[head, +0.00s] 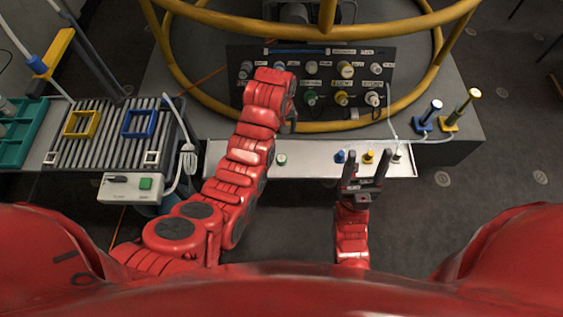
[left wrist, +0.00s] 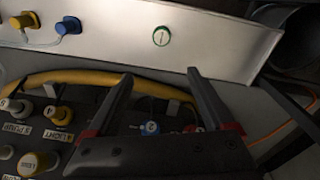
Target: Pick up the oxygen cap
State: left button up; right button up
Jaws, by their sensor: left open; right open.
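A small white cap with a green ring (head: 281,159), apparently the oxygen cap, sits on the pale tray (head: 230,160). The same green-ringed cap (left wrist: 161,36) shows in the left wrist view, clear of the fingers. My left gripper (left wrist: 160,80) is open and empty, its fingers over the yellow rail and panel edge. In the head view my left arm mostly hides this gripper. My right gripper (head: 367,158) is open, its fingertips at the tray's front edge near a blue cap (head: 340,156) and a yellow cap (head: 369,156). No cap is visibly held.
A black panel (head: 325,82) with labelled ports stands behind the tray, under yellow tubular rails (head: 300,126). A slatted rack (head: 105,130) with yellow and blue frames is at left. Blue and yellow posts (head: 430,113) stand at right. A thin hose runs to the tray's right end.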

pick_arm(q)
jog(key=s, duration=0.1)
jog(key=b, duration=0.1)
send_over(282, 158)
jog(key=shift+g, duration=0.4)
jog(key=f, duration=1.2)
jog(key=shift+s+a, duration=0.15)
jog(key=shift+a, duration=0.1)
jog(key=shift+d+f+b, duration=0.1)
jog(key=shift+f+b, duration=0.35)
jog(key=shift+f, duration=0.45)
jog(key=f+b, duration=0.2)
jog(key=f, duration=0.1)
jog(key=shift+w+d+f, duration=0.1)
jog(key=shift+w+f, duration=0.1)
jog(key=shift+f, duration=0.05)
jog(key=shift+c, duration=0.2)
grip_shut()
